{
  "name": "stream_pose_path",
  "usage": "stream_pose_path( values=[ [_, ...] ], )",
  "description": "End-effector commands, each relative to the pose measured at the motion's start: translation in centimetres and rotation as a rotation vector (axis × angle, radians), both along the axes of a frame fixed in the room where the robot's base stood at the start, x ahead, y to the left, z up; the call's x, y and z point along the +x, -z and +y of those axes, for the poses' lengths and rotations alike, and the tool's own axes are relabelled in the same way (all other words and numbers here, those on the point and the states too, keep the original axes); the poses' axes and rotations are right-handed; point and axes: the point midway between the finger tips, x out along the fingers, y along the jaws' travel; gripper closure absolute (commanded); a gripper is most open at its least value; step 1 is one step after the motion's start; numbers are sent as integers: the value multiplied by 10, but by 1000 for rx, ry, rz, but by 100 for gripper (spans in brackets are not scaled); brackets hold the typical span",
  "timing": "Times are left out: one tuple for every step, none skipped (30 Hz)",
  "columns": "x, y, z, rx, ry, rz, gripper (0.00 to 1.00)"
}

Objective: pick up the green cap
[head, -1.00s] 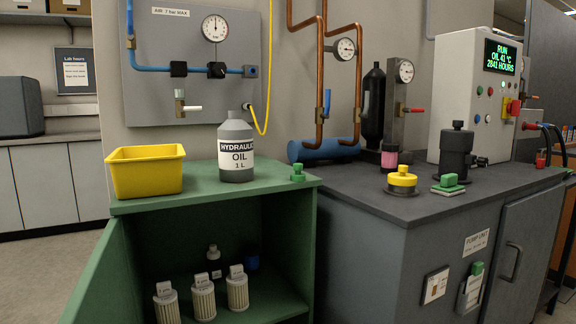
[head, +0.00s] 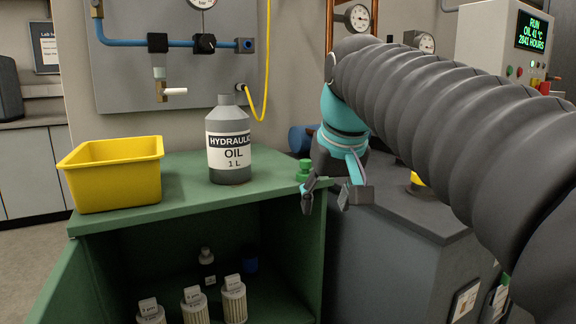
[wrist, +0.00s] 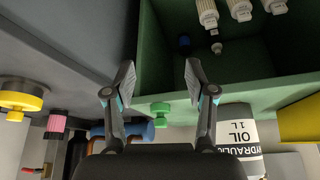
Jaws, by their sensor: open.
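The green cap (head: 304,168) stands on the right end of the green cabinet top (head: 200,196), beside the grey oil bottle (head: 229,145). My gripper (head: 330,200) is open and empty, close to the cap on its right and front side in the head view. A finger comes near the cap's right edge there; I cannot tell the exact gap. In the wrist view the cap (wrist: 160,111) shows between the two open fingers (wrist: 159,80), clear of both.
A yellow bin (head: 113,176) stands on the cabinet's left. White filters (head: 234,300) and small bottles sit inside the open cabinet. The dark pump-unit bench (head: 400,222) is to the right, with a yellow cap (wrist: 20,98) on it. My arm hides much of that bench.

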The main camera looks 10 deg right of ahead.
Motion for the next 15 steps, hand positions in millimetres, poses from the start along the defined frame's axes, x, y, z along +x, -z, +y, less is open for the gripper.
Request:
stream_pose_path(
  values=[
    [14, -19, 0, 0, -1, 2, 45],
    [21, -29, 0, 0, -2, 5, 45],
    [29, -42, -1, 0, -4, 8, 45],
    [35, -51, -1, 0, -4, 11, 45],
    [41, -60, -1, 0, -6, 13, 45],
    [48, -71, -1, -1, -8, 16, 45],
    [54, -79, -1, 0, -9, 19, 45],
    [59, -87, -1, -1, -10, 20, 45],
    [66, -96, -1, -1, -12, 23, 45],
    [71, -103, -2, -1, -13, 26, 45],
    [76, -109, -2, -1, -15, 29, 45],
    [81, -117, -2, -2, -17, 31, 45],
    [85, -122, -2, -2, -18, 35, 45],
    [88, -127, -2, -2, -19, 36, 45],
    [93, -133, -2, -2, -22, 39, 45]
  ],
)
